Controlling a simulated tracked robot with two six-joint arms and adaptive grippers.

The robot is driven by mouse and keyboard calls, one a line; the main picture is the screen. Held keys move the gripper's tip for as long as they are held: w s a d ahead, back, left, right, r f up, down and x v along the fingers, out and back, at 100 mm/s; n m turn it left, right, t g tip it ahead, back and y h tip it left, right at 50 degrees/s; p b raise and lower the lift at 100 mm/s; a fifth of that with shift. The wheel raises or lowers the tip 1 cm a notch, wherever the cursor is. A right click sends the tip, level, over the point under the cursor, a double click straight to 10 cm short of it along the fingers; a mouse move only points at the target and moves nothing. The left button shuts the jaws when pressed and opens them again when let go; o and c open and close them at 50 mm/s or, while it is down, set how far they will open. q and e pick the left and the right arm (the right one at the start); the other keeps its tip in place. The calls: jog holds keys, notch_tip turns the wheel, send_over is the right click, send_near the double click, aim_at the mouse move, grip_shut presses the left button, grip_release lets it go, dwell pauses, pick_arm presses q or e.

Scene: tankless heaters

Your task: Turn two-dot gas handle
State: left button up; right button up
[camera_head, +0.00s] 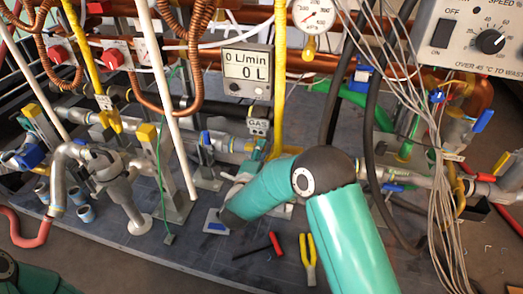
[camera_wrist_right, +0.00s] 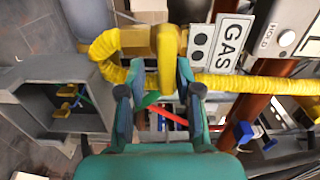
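The GAS label (camera_wrist_right: 232,44) is in the right wrist view, beside a white tag with two dark dots (camera_wrist_right: 199,48). Just left of the tag, a yellow gas handle (camera_wrist_right: 168,58) stands across a yellow pipe (camera_wrist_right: 240,84). My right gripper (camera_wrist_right: 155,88) is open, its fingers apart on either side of the handle's lower end; I cannot tell whether they touch it. My left gripper is out of view.
A flow meter (camera_head: 247,72) and pressure gauge (camera_head: 313,15) stand above. Loose grey cables (camera_head: 425,165) and dark hoses hang right of my arm. Yellow-handled pliers (camera_head: 308,260) and a red-and-black tool (camera_head: 262,247) lie on the grey base.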

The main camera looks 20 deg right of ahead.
jog(key=shift+r, duration=0.2)
jog(key=shift+a, duration=0.1)
jog(key=shift+s+a, duration=0.15)
jog(key=v, duration=1.1)
jog(key=shift+s+f, duration=0.15)
jog(key=shift+s, duration=0.05)
